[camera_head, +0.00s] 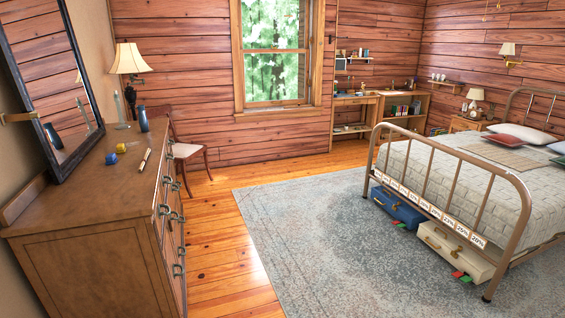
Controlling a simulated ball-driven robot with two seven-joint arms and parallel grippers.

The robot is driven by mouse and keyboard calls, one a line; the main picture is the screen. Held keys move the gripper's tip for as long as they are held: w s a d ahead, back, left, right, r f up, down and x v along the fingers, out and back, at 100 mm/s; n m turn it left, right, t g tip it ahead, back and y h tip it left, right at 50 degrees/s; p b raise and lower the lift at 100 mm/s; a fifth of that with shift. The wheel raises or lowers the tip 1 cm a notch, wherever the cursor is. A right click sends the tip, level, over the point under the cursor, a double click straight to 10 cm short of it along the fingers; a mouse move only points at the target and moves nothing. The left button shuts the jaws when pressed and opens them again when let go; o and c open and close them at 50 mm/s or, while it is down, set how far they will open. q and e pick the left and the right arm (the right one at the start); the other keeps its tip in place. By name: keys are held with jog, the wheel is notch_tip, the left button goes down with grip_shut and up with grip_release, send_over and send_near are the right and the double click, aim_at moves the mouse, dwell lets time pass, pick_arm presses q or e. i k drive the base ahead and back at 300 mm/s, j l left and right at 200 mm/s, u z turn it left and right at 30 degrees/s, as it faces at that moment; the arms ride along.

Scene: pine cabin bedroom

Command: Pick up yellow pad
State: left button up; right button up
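A small yellow object (121,148) lies on top of the brown wooden dresser (75,205) at the left. It is the only clearly yellow small item I can make out, and it is too small to tell whether it is a pad. A small dark blue item (111,158) lies just in front of it, close or touching. Neither of my grippers is in view, and nothing is seen touching the yellow object.
On the dresser stand a lamp (128,65), a blue bottle (143,120) and a light stick-like item (145,160). A mirror (55,75) backs it. A chair (185,150) stands beyond. Floor and rug (300,230) are open before the bed (460,180).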

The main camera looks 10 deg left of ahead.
aim_at(120, 147)
jog(key=i, duration=0.75)
jog(key=i+l, duration=0.15)
jog(key=i, duration=0.65)
jog(key=i+u, duration=0.35)
jog(key=i, duration=0.25)
jog(key=i+u, duration=0.35)
jog(key=i, duration=0.25)
jog(key=i+l+u, duration=0.35)
jog(key=i, duration=0.2)
